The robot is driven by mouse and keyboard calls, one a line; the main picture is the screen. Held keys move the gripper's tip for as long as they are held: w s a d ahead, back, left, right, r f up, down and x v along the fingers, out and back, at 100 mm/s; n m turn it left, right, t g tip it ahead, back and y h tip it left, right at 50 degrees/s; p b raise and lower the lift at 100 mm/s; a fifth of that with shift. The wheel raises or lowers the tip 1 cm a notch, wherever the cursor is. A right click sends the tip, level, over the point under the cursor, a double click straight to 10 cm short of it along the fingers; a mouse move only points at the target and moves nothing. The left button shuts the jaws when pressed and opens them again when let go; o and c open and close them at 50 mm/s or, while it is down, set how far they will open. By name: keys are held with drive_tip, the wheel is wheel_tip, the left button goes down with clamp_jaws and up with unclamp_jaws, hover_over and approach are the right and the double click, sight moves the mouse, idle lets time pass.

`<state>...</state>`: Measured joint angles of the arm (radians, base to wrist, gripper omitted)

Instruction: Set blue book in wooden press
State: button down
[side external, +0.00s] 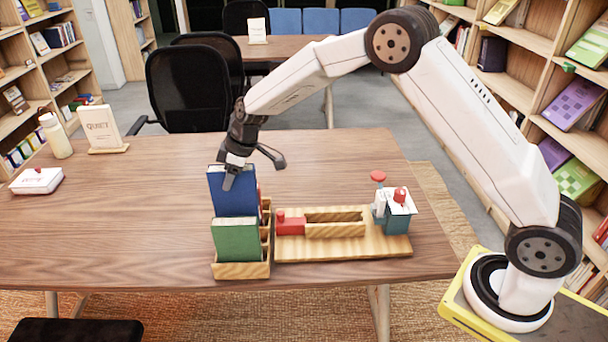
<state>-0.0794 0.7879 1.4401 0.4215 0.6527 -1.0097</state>
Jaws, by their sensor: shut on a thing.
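The blue book (232,193) stands upright at the back of a wooden rack (242,270), behind a green book (236,240). My gripper (231,178) is at the top edge of the blue book and is shut on it. Whether the blue book's bottom touches the rack is hidden by the green book. The wooden press (345,247) lies right of the rack. It has a flat base, a red block (291,225) at its left and a wooden channel (335,223) in its middle.
A QUIET sign (101,128), a cream bottle (56,136) and a white box (37,181) stand at left. The table (150,220) is clear between.

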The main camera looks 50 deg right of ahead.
wheel_tip(320, 180, up, 11)
drive_tip(key=shift+r, duration=0.2)
drive_tip(key=shift+s+d+r, duration=0.1)
drive_tip(key=shift+s+d, duration=0.1)
drive_tip(key=shift+d, duration=0.5)
drive_tip(key=s+d, duration=0.7)
drive_tip(key=d, duration=0.3)
drive_tip(key=s+d, duration=0.6)
drive_tip(key=d, duration=0.4)
wheel_tip(320, 180, down, 11)
drive_tip(key=shift+s, duration=0.45)
drive_tip(key=shift+f, duration=0.3)
drive_tip(key=shift+f, duration=1.95)
